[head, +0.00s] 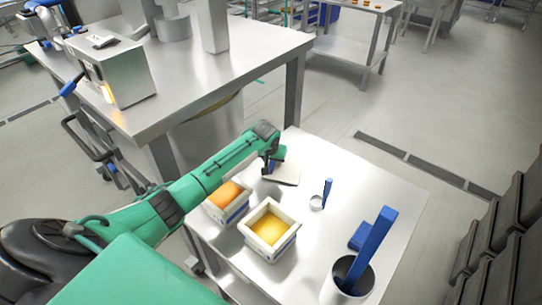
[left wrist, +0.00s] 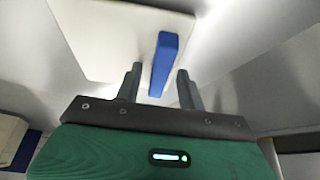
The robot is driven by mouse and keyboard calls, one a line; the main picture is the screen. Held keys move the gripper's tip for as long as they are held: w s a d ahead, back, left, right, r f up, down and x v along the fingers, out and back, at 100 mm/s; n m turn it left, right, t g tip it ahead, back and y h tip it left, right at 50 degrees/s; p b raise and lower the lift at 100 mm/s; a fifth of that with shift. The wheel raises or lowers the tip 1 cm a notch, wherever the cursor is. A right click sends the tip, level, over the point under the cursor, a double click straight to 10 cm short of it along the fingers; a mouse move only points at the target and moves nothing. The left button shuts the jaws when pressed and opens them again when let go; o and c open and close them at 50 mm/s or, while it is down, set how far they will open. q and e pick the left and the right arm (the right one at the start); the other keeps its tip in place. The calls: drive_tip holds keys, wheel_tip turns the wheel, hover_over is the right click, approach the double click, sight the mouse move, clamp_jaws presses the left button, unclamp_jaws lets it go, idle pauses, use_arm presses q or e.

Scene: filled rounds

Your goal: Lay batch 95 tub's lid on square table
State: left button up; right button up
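A flat white lid (head: 287,174) with a blue handle lies on the square table (head: 385,195), near its far left edge. My left gripper (head: 271,166) is just above the lid. In the left wrist view the lid (left wrist: 95,35) fills the upper left, and its blue handle (left wrist: 165,62) shows between my two fingers (left wrist: 160,88) with gaps on both sides, so the gripper looks open. Two lidless white tubs stand nearer me: one with orange filling (head: 226,195), one with yellow filling (head: 270,229). Their batch labels are too small to read. My right gripper is out of view.
The far right table surface is clear. A larger steel table (head: 215,75) stands behind left.

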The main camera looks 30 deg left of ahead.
use_arm(q)
drive_tip(key=v, duration=1.2)
drive_tip(key=shift+b, duration=0.45)
